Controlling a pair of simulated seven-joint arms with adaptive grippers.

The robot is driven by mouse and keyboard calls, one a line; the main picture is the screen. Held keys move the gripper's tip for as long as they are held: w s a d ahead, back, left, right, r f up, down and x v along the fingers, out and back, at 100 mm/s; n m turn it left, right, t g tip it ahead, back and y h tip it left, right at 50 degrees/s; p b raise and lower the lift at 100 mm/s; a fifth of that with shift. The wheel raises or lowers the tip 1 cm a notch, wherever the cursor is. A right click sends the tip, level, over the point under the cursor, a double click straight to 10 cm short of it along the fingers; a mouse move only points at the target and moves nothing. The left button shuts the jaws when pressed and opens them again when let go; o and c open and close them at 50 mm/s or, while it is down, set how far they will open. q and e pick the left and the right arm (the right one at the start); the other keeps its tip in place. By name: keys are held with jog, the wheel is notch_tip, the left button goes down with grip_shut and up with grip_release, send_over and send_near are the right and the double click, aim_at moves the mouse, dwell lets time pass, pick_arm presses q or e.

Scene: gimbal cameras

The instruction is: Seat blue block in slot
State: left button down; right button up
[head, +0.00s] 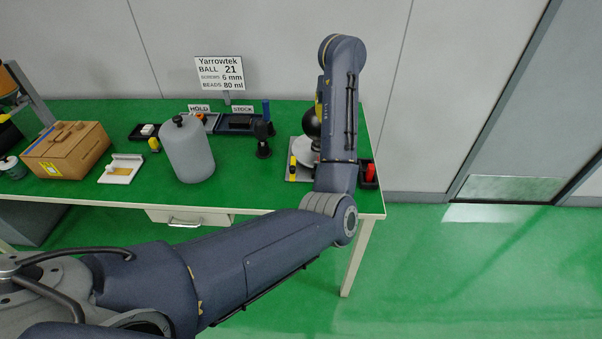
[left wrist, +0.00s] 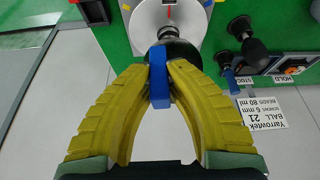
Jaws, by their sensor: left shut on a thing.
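The blue block (left wrist: 159,78) is upright between the yellow fingertips of my left gripper (left wrist: 160,76) in the left wrist view. The gripper is shut on it. In the head view the gripper (head: 319,104) is partly hidden by my own arm, and the block cannot be made out. A dark ball (head: 312,122) on a round white base (head: 303,152) stands by the gripper at the table's right end. In the left wrist view the ball (left wrist: 178,50) lies just beyond the block; I cannot tell whether they touch. The slot cannot be made out. My right gripper is not in view.
A black stand (head: 263,140) and STOCK tray (head: 238,123) are left of the ball. A grey bottle (head: 188,150), cardboard box (head: 66,150) and white fixture (head: 121,169) stand farther left. A red item (head: 370,172) sits in a dark tray near the right edge.

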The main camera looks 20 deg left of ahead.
pick_arm(q)
jog(key=shift+m, duration=0.4)
jog(key=f, duration=0.6)
jog(key=a+f, duration=0.1)
jog(key=f, duration=0.6)
jog(key=s+a+f, duration=0.1)
jog(key=f, duration=0.5)
jog(key=shift+a+f, duration=0.2)
jog(key=shift+f, duration=0.2)
jog(key=c, duration=1.4)
grip_release()
jog(key=v, duration=0.7)
jog(key=shift+r, duration=0.15)
jog(key=shift+s+a+r, duration=0.1)
jog(key=shift+s+r, duration=0.05)
jog(key=shift+r, duration=0.15)
